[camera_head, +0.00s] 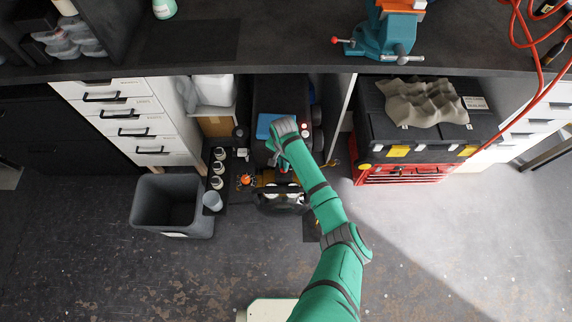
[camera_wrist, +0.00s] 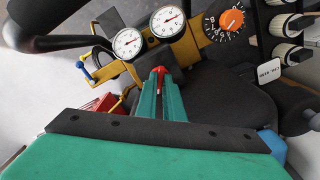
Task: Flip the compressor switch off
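The compressor is under the bench; its black tank (camera_head: 292,95) shows in the head view. In the wrist view are its yellow bracket (camera_wrist: 186,48), two round white gauges and an orange dial knob (camera_wrist: 231,19). A small red part (camera_wrist: 159,73), which looks like the switch, shows right at my fingertips in front of a dark box. My gripper (camera_wrist: 160,84) has its two green fingers close together and pointing at this part. Whether they touch or pinch it I cannot tell. In the head view my wrist hides the fingers and the switch.
A grey bin (camera_head: 172,202) stands left of the compressor. A red tool chest (camera_head: 403,174) with black cases on top stands to the right. Drawers (camera_head: 125,108) flank the bay on the left. The bench top is above, and the floor in front is clear.

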